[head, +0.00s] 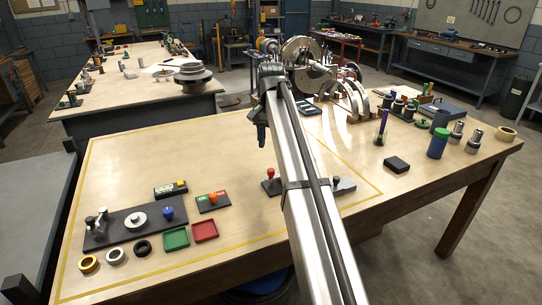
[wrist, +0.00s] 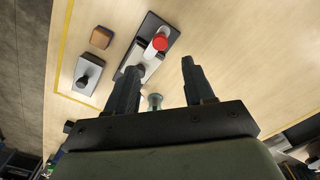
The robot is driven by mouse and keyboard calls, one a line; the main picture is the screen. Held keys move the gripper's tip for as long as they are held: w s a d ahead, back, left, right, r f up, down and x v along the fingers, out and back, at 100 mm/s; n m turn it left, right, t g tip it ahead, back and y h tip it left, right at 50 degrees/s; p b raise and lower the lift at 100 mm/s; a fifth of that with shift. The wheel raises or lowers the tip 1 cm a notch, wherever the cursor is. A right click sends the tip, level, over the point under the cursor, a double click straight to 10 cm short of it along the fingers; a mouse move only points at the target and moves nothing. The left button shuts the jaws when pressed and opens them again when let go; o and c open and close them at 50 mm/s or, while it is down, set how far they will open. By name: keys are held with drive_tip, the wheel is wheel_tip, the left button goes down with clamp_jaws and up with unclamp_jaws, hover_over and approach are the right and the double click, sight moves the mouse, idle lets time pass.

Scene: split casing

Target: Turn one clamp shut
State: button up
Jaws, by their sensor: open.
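My gripper (head: 262,136) hangs above the bench, left of the arm's far end in the head view. In the wrist view my gripper (wrist: 159,67) is open, its two dark fingers apart with nothing gripped. A red-topped post (wrist: 160,42) stands on a dark plate (wrist: 151,23) with a pale part, beyond the fingertips. A black knob (wrist: 86,80) stands on a grey plate (wrist: 94,67) to its left. In the head view a red knob (head: 268,174) and a dark knob (head: 336,181) show either side of my arm, which hides what lies between. I cannot tell which part is the clamp, or its state.
A dark plate (head: 118,236) with a pale disc and blue knob lies at left. Green (head: 176,239) and red (head: 204,230) trays lie nearby. A blue-green container (head: 437,143) stands at right. The left-middle bench is clear.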

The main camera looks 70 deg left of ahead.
drive_tip(key=shift+r, duration=2.05)
